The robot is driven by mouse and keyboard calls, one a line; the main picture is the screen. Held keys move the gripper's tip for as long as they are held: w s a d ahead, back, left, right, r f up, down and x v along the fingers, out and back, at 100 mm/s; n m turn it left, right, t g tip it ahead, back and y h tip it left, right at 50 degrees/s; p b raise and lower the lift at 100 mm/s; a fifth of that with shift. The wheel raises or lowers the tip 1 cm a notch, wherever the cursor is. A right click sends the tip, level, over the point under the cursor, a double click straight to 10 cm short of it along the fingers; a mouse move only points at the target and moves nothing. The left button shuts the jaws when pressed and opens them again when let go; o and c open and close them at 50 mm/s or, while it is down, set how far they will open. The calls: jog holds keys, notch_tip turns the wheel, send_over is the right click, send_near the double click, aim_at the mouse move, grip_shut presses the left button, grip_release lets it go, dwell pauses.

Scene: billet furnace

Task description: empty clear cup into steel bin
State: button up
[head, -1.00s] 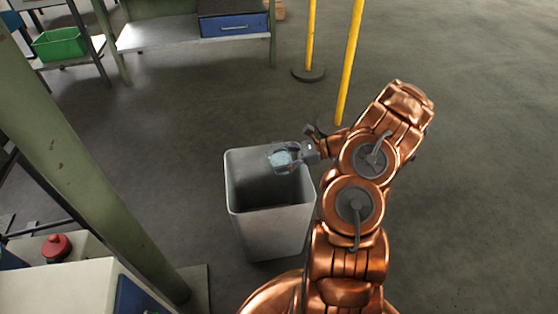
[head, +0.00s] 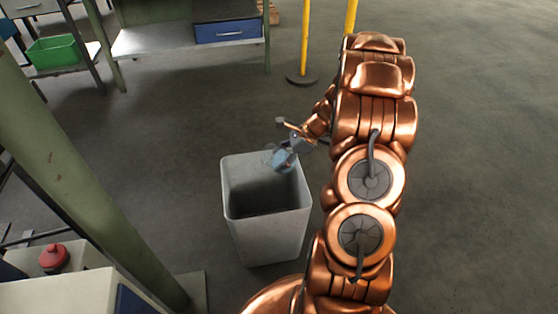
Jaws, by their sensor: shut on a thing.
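The steel bin (head: 268,238) is a grey, open-topped square container standing on the floor, and its visible inside looks dark and empty. My gripper (head: 288,150) is above the bin's back right rim, shut on the clear cup (head: 278,158). The cup is small in view and looks tilted, with something pale blue in or behind its wall. Its exact contents and mouth direction are hard to tell. My copper arm comes in from the right of the bin.
A green post (head: 85,180) stands left of the bin, beside a white cabinet (head: 65,292) with a red knob (head: 54,258). A bench with a blue drawer (head: 228,30) and yellow posts (head: 305,40) are behind. The floor right of my arm is clear.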

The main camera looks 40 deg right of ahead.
aim_at(276, 150)
jog(key=shift+r+h+p, duration=0.3)
jog(key=shift+h+p, duration=0.1)
jog(key=shift+p, duration=0.55)
jog(key=r+g+h+p, duration=0.1)
jog(key=p, duration=0.4)
jog(key=r+g+h+p, duration=0.1)
jog(key=h+p, duration=0.1)
jog(key=p, duration=0.4)
jog(key=shift+w+a, duration=0.1)
jog(key=shift+a, duration=0.1)
jog(key=g+h+p, duration=0.1)
jog(key=p, duration=0.3)
jog(key=r+h+p, duration=0.1)
jog(key=p, duration=0.3)
jog(key=shift+w+a+g+h, duration=0.2)
jog(key=shift+a+g+h, duration=0.1)
jog(key=shift+g, duration=0.1)
jog(key=shift+r+h+p, duration=0.1)
jog(key=shift+h+p, duration=0.2)
jog(key=shift+p, duration=0.1)
jog(key=shift+w+a+r+g+h+b, duration=0.2)
jog(key=shift+g+h+b, duration=0.4)
jog(key=shift+b, duration=0.9)
jog(key=shift+a+r+b, duration=0.15)
jog(key=shift+b, duration=0.45)
jog(key=shift+a+g+h+b, duration=0.1)
jog(key=shift+g+h+b, duration=0.35)
jog(key=shift+b, duration=1.05)
